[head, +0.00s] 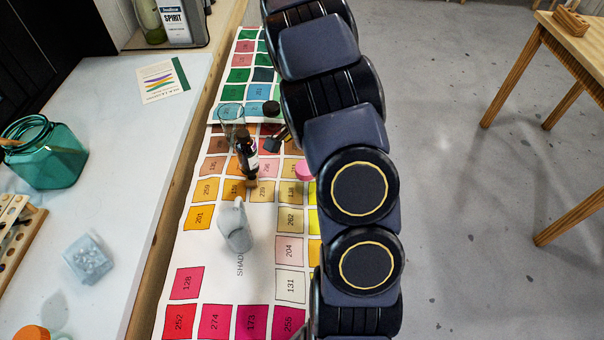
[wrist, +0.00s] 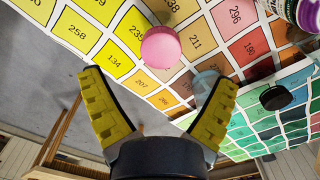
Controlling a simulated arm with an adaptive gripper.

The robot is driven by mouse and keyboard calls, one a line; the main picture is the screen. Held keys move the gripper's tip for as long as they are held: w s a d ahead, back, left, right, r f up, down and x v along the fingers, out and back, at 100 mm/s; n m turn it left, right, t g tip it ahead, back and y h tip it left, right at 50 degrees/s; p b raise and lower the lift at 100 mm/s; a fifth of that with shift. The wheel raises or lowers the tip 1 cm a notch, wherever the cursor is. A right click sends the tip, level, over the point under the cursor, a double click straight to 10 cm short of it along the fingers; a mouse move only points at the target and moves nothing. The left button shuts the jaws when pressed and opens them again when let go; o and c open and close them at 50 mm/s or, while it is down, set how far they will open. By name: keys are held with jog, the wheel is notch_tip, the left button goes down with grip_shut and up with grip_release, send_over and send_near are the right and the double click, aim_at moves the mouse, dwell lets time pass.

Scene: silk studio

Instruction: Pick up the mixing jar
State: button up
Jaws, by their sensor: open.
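My gripper (wrist: 158,82) is open in the wrist view, with yellow ridged pads apart and nothing between them. No label marks the mixing jar. A clear glass vessel (head: 229,116) stands on the shade chart in the head view, left of the dark bottles. A pale bluish see-through piece (wrist: 206,84) shows near the right finger in the wrist view; I cannot tell if it is the same vessel. A teal glass jar (head: 52,160) with a brush stands on the white counter at the left. In the head view my arm hides the gripper.
The printed shade chart (head: 268,240) bears a brown dropper bottle (head: 246,158), a pink round piece (head: 304,170) and a whitish translucent object (head: 236,228). The pink piece (wrist: 160,46) lies ahead of the fingers. A clear block (head: 88,258) sits on the counter.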

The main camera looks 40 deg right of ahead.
notch_tip(320, 180, down, 8)
jog(key=shift+d+r, duration=0.1)
jog(key=shift+d, duration=0.05)
jog(key=c, duration=1.2)
